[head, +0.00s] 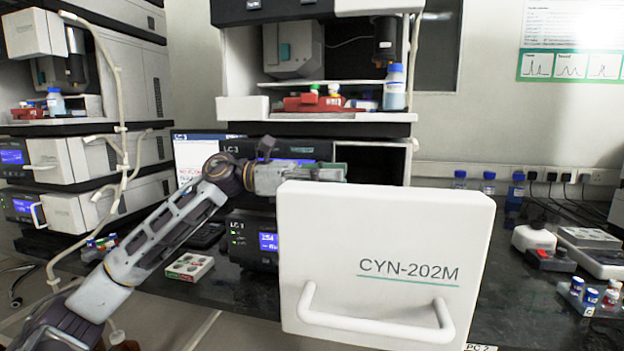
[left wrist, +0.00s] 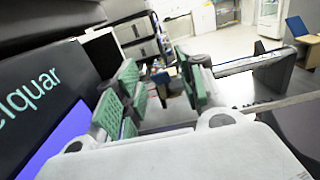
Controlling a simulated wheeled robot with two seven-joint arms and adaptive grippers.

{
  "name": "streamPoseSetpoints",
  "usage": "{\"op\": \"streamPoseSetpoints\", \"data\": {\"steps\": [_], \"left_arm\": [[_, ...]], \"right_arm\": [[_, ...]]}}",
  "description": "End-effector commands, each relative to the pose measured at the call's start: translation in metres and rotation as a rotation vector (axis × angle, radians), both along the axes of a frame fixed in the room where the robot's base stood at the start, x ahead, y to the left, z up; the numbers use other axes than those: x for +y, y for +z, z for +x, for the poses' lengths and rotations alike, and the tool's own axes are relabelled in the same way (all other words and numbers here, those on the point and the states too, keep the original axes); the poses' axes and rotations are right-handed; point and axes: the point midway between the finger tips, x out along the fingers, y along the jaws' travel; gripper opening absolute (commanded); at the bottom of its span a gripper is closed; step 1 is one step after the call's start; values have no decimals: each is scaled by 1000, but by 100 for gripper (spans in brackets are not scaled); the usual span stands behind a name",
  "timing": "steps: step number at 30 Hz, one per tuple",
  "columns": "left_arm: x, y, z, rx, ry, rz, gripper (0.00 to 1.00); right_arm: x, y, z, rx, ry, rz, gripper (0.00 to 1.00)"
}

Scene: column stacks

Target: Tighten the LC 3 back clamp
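The LC 3 module (head: 300,150) stands in the middle stack, its label and dark display partly behind my left arm. A large white door marked CYN-202M (head: 400,240) stands in front of this stack and hides much of the column space behind it. I cannot make out the back clamp in either view. My left gripper (head: 335,172) is at the door's top edge, pointing right, its green-padded fingertips partly hidden. In the left wrist view the two green-padded fingers (left wrist: 158,90) are apart, with no held thing visible between them. My right gripper is not in view.
Bottles stand in a red tray (head: 312,103) above LC 3. A second instrument stack (head: 85,160) stands at the left. A small white vial box (head: 189,266) lies on the dark bench. Small devices and a vial rack (head: 590,297) are at the right.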

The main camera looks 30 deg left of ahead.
Motion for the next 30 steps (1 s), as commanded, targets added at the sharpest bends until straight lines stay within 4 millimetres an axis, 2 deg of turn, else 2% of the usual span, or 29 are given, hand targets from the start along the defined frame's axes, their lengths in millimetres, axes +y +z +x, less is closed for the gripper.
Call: {"op": "streamPoseSetpoints", "data": {"steps": [8, 30], "left_arm": [[9, -1, -2, 0, 2, 0, 39], [60, -2, -17, 2, 1, -1, 39]], "right_arm": [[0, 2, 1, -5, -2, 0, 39], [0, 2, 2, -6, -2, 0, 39]]}}
